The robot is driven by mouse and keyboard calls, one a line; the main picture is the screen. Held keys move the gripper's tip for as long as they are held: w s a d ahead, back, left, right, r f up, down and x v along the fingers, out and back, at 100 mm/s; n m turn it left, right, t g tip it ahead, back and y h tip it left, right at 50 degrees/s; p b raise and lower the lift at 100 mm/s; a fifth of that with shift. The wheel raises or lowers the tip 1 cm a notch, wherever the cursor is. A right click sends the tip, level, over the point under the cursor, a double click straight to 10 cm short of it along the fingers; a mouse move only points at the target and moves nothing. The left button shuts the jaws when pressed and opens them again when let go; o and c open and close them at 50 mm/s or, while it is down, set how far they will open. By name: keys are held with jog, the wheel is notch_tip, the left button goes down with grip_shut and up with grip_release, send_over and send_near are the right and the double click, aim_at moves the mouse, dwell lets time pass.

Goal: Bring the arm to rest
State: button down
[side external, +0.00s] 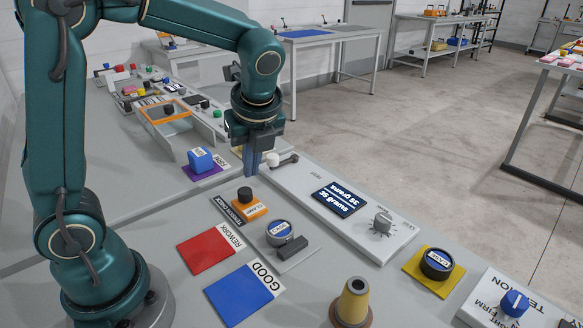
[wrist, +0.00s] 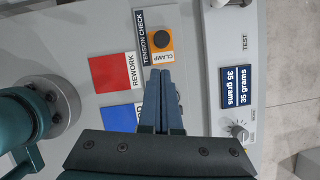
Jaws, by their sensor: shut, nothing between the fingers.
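My gripper (side external: 252,163) points down above the work table in the side external view, left of the tester strip with the display. Its fingers are together with nothing between them. In the wrist view the closed fingertips (wrist: 162,72) appear over the lower edge of the orange clamp pad (wrist: 161,54) with its black knob. The side view shows that clamp pad (side external: 260,209) nearer the camera, below the fingers and apart from them. My fingers hide part of the table behind them.
A display reading 35 grams (side external: 339,198) and a grey dial (side external: 383,222) sit on the strip. Red REWORK (side external: 205,250) and blue GOOD (side external: 240,293) pads lie in front. A blue block (side external: 200,160) stands left of my gripper. A thread cone (side external: 353,302) stands at the front.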

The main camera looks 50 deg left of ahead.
jog(key=s+d+r+n+t+h, duration=0.1)
jog(key=s+n, duration=0.4)
jog(key=n, duration=0.5)
jog(key=s+d+r+n+t+h, duration=0.2)
jog(key=s+d+n, duration=0.4)
jog(key=n, duration=0.4)
jog(key=shift+d+n+t+h, duration=0.2)
jog(key=shift+n+t+h, duration=0.1)
jog(key=shift+t+h, duration=0.4)
